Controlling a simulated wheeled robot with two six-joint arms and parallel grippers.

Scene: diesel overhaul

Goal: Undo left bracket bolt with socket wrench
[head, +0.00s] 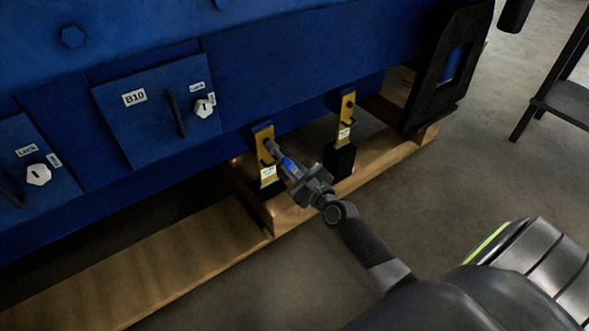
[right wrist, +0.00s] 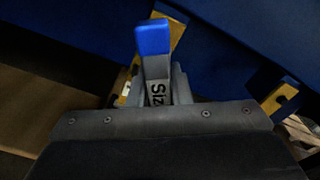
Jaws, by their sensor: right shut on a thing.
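The left bracket (head: 264,143) is a yellow strip on the lower edge of the blue engine, with a white label near its foot. My right gripper (head: 300,177) is shut on the socket wrench (head: 289,164), which has a blue part. The wrench's tip reaches the left bracket at about its middle, where the bolt sits; the bolt is hidden behind it. In the right wrist view the wrench (right wrist: 153,62) shows a blue end and the letters "Siz", with the left bracket (right wrist: 178,33) partly behind it. My left gripper is not in view.
The right bracket (head: 346,118), also yellow, stands to the right over a black block. Both brackets are above a wooden pallet (head: 190,245). A blue B10 door (head: 150,125) with a handle and white lock knob is at left. A dark table (head: 565,98) stands at upper right.

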